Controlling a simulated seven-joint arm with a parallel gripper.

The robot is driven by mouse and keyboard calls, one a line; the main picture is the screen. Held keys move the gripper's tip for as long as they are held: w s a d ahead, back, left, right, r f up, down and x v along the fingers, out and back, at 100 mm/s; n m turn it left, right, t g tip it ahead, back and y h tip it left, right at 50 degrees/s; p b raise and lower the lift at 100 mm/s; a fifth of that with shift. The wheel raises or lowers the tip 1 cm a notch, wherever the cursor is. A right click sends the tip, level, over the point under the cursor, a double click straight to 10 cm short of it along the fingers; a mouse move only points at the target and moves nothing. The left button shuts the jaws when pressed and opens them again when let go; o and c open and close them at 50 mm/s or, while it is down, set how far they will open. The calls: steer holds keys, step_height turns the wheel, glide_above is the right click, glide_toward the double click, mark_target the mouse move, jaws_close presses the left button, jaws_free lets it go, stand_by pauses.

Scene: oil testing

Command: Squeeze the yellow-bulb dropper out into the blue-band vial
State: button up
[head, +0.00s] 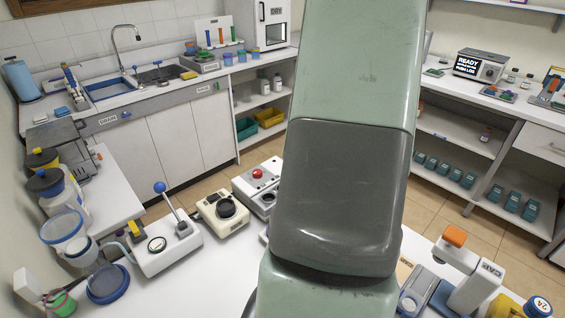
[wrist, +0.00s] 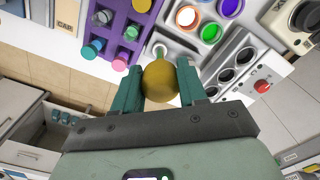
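The yellow-bulb dropper (wrist: 160,84) shows in the wrist view with its bulb between the teal fingers of my gripper (wrist: 160,88). Both fingers appear to press on the sides of the bulb, one on each side. The dropper's lower end points away from the camera, toward the gap between a purple rack (wrist: 118,18) and a grey-white tray; its tip is hard to make out. Several small vials with coloured tops stand in the purple rack. I cannot tell which of them, if any, is the blue-band vial. In the head view my arm hides the gripper and dropper.
A grey-white tray (wrist: 178,44) with coloured cups stands beside the rack. A device with a red button (wrist: 262,86) is to its right. In the head view, a blue-knobbed lever press (head: 168,248) and a cream device (head: 222,212) stand on the bench left of my arm.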

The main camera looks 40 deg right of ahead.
steer(key=s+d+f+m, duration=0.1)
steer(key=s+d+f, duration=0.1)
steer(key=s, duration=0.3)
steer(key=shift+s+d+f+m, duration=0.2)
steer(key=shift+d+f+m, duration=0.1)
steer(key=shift+f, duration=0.5)
steer(key=shift+a+f, duration=0.1)
steer(key=shift+f, duration=0.2)
steer(key=shift+c, duration=0.5)
steer(key=c, duration=0.5)
stand_by(0.5)
steer(key=o, duration=0.6)
steer(key=shift+c, duration=0.8)
